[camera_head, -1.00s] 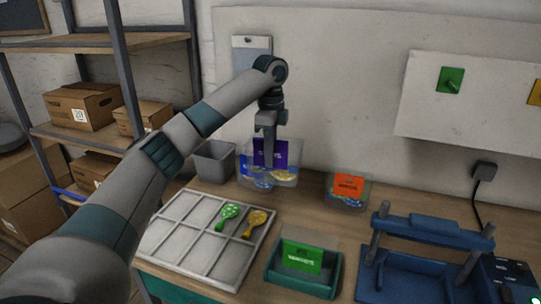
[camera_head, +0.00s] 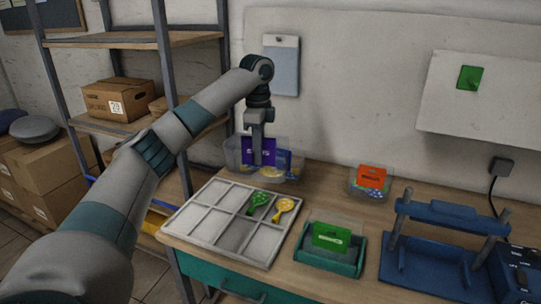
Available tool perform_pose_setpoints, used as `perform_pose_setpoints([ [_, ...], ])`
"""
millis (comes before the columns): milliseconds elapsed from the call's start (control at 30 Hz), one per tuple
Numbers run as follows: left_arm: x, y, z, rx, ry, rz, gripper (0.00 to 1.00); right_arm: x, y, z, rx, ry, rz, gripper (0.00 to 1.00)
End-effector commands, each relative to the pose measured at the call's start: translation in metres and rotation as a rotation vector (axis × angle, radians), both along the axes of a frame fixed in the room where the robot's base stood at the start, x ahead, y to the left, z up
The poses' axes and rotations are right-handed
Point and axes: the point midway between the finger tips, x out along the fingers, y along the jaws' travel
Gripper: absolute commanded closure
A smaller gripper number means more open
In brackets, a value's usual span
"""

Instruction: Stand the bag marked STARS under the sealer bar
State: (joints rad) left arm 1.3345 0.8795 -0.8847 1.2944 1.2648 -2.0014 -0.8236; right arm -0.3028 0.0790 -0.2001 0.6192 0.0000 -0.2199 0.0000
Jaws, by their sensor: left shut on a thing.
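My left gripper (camera_head: 259,160) points down and is shut on a bag with a purple card (camera_head: 246,151). The bag is at a clear tub (camera_head: 291,173) at the back of the bench. The print on the purple card is too small to read surely, so I cannot confirm it says STARS. The gripper hides part of the card, and the bag's lower part is hard to make out. The blue sealer stands at the front right, with its bar (camera_head: 453,214) raised on two posts above its base (camera_head: 420,263). My right gripper is not in view.
A green holder (camera_head: 345,266) with a green-carded bag (camera_head: 331,237) stands between tray and sealer. An orange-carded bag (camera_head: 371,177) stands behind. A shelf rack (camera_head: 164,80) is at left.

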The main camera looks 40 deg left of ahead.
Motion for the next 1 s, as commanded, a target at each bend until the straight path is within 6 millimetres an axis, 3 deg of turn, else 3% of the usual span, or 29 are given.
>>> perform_pose_setpoints([
  [133,-0.011,0.016,0.002,0.002,-0.001,0.084,1.00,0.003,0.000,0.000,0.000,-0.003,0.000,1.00],
  [467,-0.020,0.002,0.001,0.002,-0.002,0.243,1.00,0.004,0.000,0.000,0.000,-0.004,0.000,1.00],
  [667,-0.024,-0.023,-0.003,0.002,-0.004,0.361,1.00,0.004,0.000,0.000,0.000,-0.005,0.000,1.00],
  [1000,-0.047,-0.087,-0.018,0.003,-0.005,0.644,1.00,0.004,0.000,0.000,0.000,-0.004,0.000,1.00],
])
